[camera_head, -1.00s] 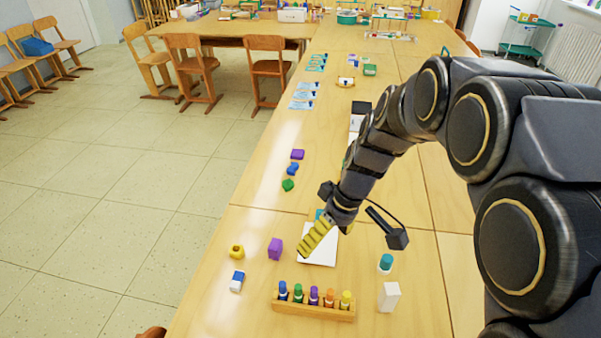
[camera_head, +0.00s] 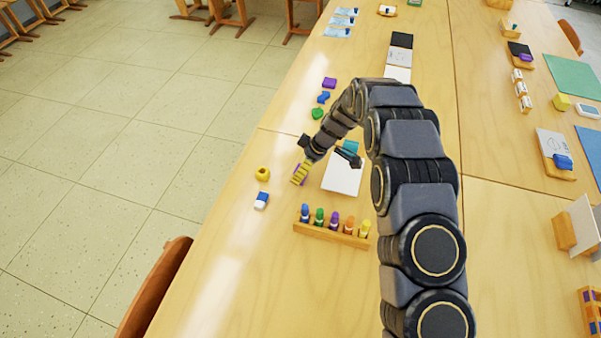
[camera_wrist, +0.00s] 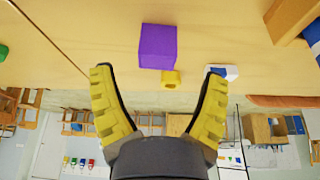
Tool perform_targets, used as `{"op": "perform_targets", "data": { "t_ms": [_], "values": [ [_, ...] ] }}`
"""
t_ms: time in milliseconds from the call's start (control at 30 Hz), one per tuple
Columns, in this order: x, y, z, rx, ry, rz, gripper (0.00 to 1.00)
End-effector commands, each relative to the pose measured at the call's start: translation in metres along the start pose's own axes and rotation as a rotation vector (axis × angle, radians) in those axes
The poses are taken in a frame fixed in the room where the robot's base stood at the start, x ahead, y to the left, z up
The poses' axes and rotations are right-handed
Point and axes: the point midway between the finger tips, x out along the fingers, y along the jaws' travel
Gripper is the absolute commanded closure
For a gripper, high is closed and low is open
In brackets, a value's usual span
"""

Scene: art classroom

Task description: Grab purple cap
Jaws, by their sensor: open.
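A purple-capped marker (camera_head: 335,220) stands upright in a wooden holder (camera_head: 325,237) in the head view, between a green one and an orange one. My gripper (camera_head: 298,174) is above the table, up and to the left of the holder, with its yellow fingers pointing down. In the wrist view my gripper (camera_wrist: 158,74) is open, with nothing between its fingers. A purple block (camera_wrist: 158,46) lies beyond the fingertips, near the middle; in the head view my fingers mostly hide it. The purple cap itself is not seen in the wrist view.
A yellow ring-like piece (camera_head: 262,174) and a blue-and-white eraser (camera_head: 261,200) lie left of the holder. A white pad (camera_head: 343,178) lies right of my gripper. Purple, blue and green pieces (camera_head: 317,114) lie farther back. The table in front of the holder is clear.

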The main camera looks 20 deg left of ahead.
Motion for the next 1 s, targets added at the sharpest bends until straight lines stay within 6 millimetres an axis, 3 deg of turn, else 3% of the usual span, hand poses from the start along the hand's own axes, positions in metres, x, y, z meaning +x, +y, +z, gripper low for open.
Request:
{"op": "perform_targets", "data": {
  "t_ms": [400,633,700,800,1000],
  "values": [
    [0.048,0.003,0.002,0.000,0.000,0.001,0.24],
    [0.049,0.003,0.001,0.000,0.000,0.003,0.25],
    [0.048,0.004,0.001,0.000,0.000,0.003,0.48],
    [0.048,0.004,0.001,0.000,0.000,0.003,0.73],
    [0.048,0.004,0.001,0.000,0.000,0.002,0.73]
  ]
}}
